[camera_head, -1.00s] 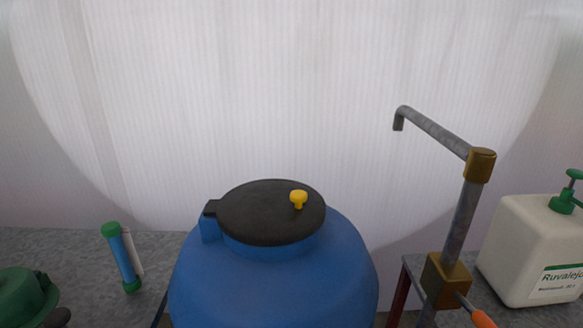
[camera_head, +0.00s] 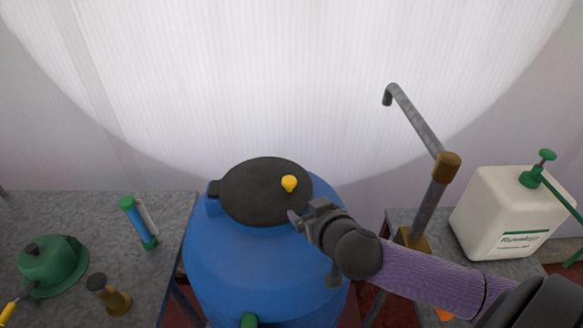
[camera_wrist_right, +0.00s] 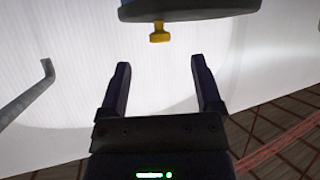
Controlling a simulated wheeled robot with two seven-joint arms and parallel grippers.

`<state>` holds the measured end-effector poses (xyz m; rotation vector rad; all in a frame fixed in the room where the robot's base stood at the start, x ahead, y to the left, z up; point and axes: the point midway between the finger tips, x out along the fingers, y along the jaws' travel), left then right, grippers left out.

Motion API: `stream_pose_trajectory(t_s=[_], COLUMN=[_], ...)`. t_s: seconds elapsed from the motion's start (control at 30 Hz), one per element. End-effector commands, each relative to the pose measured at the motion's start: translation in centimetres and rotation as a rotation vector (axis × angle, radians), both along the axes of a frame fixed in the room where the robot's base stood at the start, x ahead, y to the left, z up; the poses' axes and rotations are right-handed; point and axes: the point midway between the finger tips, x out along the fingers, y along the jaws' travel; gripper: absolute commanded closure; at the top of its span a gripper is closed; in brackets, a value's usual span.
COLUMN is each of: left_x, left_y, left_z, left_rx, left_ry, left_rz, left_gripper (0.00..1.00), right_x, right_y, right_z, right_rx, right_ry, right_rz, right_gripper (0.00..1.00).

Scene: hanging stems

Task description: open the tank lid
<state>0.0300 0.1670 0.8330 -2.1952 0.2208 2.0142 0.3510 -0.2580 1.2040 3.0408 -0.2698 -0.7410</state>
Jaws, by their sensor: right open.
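The blue tank (camera_head: 235,265) stands in the middle of the head view. Its round black lid (camera_head: 255,195) lies shut on top, with a hinge block at its left edge. A yellow knob (camera_head: 289,183) stands up near the lid's right edge. My right gripper (camera_head: 300,215) is just below and right of the knob, near the lid's front right edge, apart from the knob. In the right wrist view its two fingers (camera_wrist_right: 158,75) are spread and empty. There the yellow knob (camera_wrist_right: 159,32) and lid (camera_wrist_right: 190,8) show beyond the fingertips. My left gripper is not in view.
A grey pipe (camera_head: 415,120) with a bent end rises right of the tank. A white jug (camera_head: 505,215) with a green pump stands behind my right arm. The left table (camera_head: 90,215) holds a green lidded pot (camera_head: 52,265), a blue-green tube (camera_head: 138,222) and a brass piece (camera_head: 115,300).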

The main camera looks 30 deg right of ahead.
Motion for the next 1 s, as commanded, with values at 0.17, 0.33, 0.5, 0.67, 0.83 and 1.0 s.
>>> stream_pose_trajectory(t_s=[0.17,0.33,0.5,0.67,0.83,1.0], left_x=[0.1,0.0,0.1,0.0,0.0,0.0], left_y=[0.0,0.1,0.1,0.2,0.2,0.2], left_z=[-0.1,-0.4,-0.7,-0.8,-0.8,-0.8], left_rx=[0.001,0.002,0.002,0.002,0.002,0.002], left_ry=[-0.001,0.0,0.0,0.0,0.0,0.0], left_rz=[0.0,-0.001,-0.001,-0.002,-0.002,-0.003], left_gripper=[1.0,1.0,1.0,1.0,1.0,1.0], right_x=[2.3,5.7,9.0,10.4,10.7,10.6], right_y=[-1.2,-1.8,-2.3,-2.5,-2.5,-2.5], right_z=[1.8,0.4,-1.2,-1.8,-1.9,-1.9], right_rx=[0.027,0.029,0.028,0.029,0.028,0.028], right_ry=[-0.091,-0.093,-0.089,-0.087,-0.086,-0.086], right_rz=[0.012,0.008,0.01,0.01,0.011,0.011], right_gripper=[0.17,0.17,0.17,0.17,0.17,0.27])
